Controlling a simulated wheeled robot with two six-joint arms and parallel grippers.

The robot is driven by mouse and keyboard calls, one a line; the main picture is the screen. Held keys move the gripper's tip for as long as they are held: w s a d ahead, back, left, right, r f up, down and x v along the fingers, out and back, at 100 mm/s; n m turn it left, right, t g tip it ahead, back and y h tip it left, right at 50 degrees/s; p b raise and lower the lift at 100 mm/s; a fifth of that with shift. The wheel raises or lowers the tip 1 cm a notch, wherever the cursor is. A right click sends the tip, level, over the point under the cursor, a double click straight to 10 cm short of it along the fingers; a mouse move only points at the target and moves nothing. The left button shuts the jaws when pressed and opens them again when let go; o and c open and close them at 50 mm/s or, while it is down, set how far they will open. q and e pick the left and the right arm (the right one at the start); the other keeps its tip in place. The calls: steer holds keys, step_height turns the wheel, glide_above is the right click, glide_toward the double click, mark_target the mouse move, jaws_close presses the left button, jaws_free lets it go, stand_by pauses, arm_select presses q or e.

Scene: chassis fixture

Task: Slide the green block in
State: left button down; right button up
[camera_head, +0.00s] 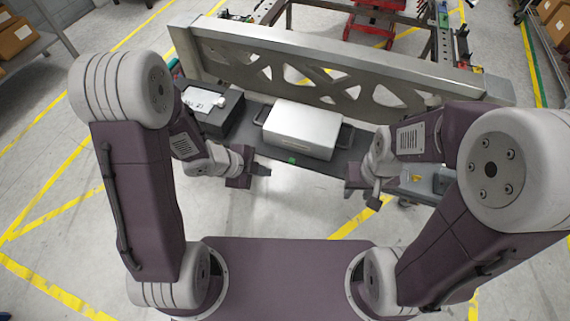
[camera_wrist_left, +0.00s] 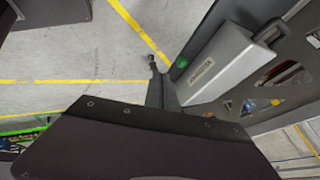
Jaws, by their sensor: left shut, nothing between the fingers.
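A small green block (camera_head: 292,160) sits at the front edge of the grey shelf, just in front of the silver box (camera_head: 302,130). It also shows in the left wrist view (camera_wrist_left: 182,62), beside the silver box (camera_wrist_left: 222,65). My left gripper (camera_head: 262,170) is shut and empty, in front of the shelf and a little left of the green block, apart from it. In the left wrist view its narrow finger (camera_wrist_left: 155,68) points toward the shelf edge. My right gripper (camera_head: 360,190) is right of the block and apart from it; its finger gap is unclear.
A dark box with a white item (camera_head: 203,98) stands left of the silver box on the shelf (camera_head: 258,138). A metal frame with triangular cutouts (camera_head: 330,75) rises behind. The silver box has dark side handles. The floor in front is open.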

mark_target(292, 161)
arm_select(q)
steer(key=shift+f, duration=0.1)
steer(key=w+d+f+b, duration=0.1)
steer(key=w+d+f, duration=0.5)
steer(key=w+f, duration=0.1)
steer(key=shift+w+f+b, duration=0.15)
steer(key=shift+f+b, duration=0.15)
steer(key=shift+f, duration=0.15)
steer(key=shift+d, duration=0.1)
